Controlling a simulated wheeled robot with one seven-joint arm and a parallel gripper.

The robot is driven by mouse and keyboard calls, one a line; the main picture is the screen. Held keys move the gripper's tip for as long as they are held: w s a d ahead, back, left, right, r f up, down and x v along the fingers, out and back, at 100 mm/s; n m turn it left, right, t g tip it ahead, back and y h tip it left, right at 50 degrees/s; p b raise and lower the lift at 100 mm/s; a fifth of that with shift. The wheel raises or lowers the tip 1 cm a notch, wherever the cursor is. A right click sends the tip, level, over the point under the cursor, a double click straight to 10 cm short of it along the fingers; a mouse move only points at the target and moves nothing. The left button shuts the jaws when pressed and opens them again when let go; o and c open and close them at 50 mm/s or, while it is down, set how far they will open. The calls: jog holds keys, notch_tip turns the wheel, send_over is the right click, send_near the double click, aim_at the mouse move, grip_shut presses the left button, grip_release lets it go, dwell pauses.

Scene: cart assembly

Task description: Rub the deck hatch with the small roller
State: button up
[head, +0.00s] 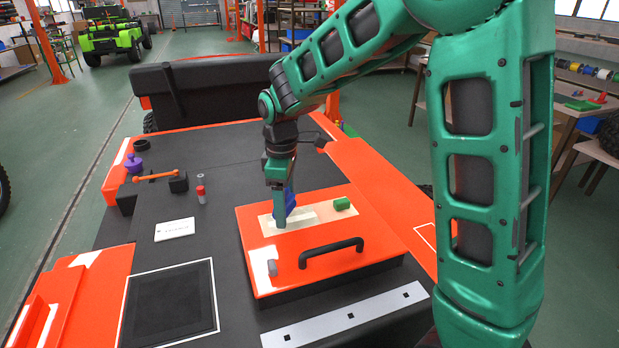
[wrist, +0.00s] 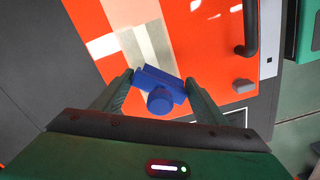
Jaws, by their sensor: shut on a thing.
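The deck hatch (head: 340,260) is an orange raised panel with a black bar handle (head: 331,252) and a beige strip with a paler patch (head: 303,217) across it. My gripper (head: 283,212) points down over the left part of the strip. It is shut on the small blue roller (head: 291,199), partly hidden behind a finger in the head view. The wrist view shows the roller (wrist: 158,84) between both fingertips (wrist: 160,82), over the strip (wrist: 150,45) on the hatch (wrist: 195,55). Whether the roller touches the surface is hard to tell.
A small grey knob (head: 272,267) stands near the hatch's front left. Left on the dark deck are a white card (head: 174,229), a red-and-grey cylinder (head: 201,190), an orange lever (head: 157,177) and a purple knob (head: 134,163).

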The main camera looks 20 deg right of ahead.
jog(key=shift+w+r, duration=0.1)
jog(key=shift+r, duration=2.6)
